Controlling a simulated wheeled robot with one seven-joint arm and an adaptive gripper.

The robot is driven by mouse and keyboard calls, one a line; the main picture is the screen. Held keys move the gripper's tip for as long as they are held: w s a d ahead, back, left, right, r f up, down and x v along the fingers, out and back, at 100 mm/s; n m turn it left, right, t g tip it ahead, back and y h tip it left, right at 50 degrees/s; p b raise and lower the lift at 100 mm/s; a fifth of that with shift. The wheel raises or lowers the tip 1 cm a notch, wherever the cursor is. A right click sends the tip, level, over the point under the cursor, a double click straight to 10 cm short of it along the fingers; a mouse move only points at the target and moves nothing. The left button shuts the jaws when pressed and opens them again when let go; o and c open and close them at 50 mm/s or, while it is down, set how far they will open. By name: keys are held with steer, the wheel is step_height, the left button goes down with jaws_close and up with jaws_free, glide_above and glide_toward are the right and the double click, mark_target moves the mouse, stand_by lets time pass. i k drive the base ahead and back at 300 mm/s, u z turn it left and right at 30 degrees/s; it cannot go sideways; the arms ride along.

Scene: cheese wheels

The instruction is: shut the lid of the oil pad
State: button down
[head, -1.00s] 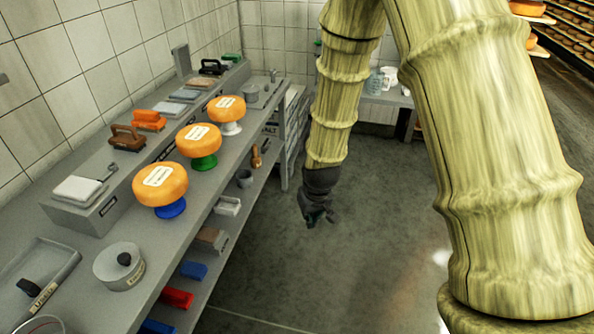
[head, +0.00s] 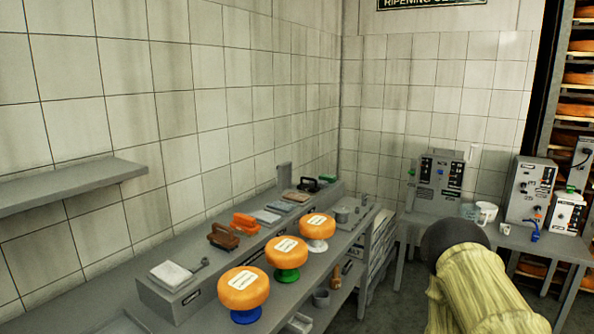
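No part in the head view is clearly labelled as the oil pad. On the raised ledge at the back of the counter, a grey plate (head: 285,175) stands upright at the far end, like an open lid; I cannot tell for sure that it belongs to the oil pad. Several flat grey pads (head: 281,206) lie in front of it, and a black-handled tool (head: 311,184) is beside it. My arm shows at the lower right, ending in a dark rounded part, away from the counter. My gripper's fingers are not visible.
Three orange cheese wheels stand along the counter on blue, green and white stands: near (head: 243,288), middle (head: 287,251), far (head: 317,226). A brown brush (head: 223,237), orange block (head: 244,222) and white pad (head: 171,275) sit on the ledge. A wall shelf (head: 75,184) juts out at left. Machines (head: 437,184) stand at the back.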

mark_target(285, 170)
steer(key=z, duration=0.5)
steer(key=k, duration=1.2)
steer(key=z, duration=0.95)
steer(key=i, duration=2.85)
steer(key=u, duration=0.9)
steer(key=i, duration=1)
steer(key=u, duration=1.15)
